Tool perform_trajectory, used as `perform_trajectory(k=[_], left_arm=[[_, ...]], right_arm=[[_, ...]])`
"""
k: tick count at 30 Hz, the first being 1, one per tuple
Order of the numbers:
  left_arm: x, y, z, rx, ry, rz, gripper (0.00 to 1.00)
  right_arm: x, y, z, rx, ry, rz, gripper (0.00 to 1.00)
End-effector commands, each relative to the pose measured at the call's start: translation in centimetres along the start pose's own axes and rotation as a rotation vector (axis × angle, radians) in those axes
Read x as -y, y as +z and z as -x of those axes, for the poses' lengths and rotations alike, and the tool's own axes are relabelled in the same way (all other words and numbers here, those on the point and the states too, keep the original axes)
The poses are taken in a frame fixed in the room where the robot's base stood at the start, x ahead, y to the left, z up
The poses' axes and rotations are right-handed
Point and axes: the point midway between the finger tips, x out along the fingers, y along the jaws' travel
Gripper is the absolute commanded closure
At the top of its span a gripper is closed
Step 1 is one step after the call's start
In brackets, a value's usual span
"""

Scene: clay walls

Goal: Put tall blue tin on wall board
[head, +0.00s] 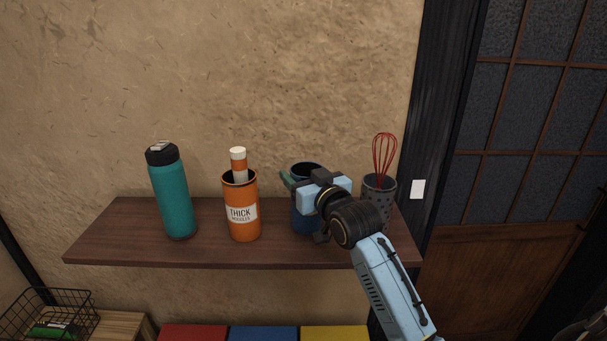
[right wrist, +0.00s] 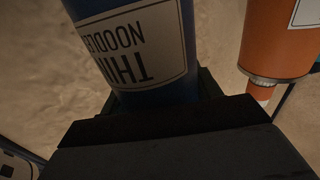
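The tall blue tin (head: 305,222) stands upright at the wall board (head: 150,240), right of the orange tin. Its pale label, reading "THIN NOODLES", shows upside down in the right wrist view (right wrist: 130,45). My right gripper (head: 316,186) is around the tin's upper part, and its dark fingers appear to press on the tin's sides. In the head view the gripper covers much of the tin. The tin's base looks level with the board, but I cannot tell whether it bears on it.
A teal bottle (head: 173,198) and an orange "THICK NOODLES" tin (head: 243,222) stand left on the board. A grey cup (head: 381,191) with a red whisk (head: 384,154) stands close to the right. A wire basket (head: 45,310) is at lower left.

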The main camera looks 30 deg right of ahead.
Motion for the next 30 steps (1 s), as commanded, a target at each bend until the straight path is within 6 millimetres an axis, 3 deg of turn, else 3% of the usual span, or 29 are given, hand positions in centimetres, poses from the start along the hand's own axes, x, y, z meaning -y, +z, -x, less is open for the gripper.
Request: perform_trajectory(k=[5, 17, 30], left_arm=[[-0.1, 0.4, 0.0, 0.007, 0.001, 0.000, 0.29], [0.0, 0.3, 0.0, 0.006, 0.000, 0.000, 0.29], [0.1, 0.1, -1.0, 0.001, -0.001, 0.000, 0.29]], right_arm=[[0.0, 0.0, 0.0, 0.001, 0.000, 0.000, 0.16], [0.0, -0.2, 0.7, 0.002, 0.000, 0.001, 0.16], [0.0, -0.1, 8.8, 0.002, 0.000, 0.001, 0.16]])
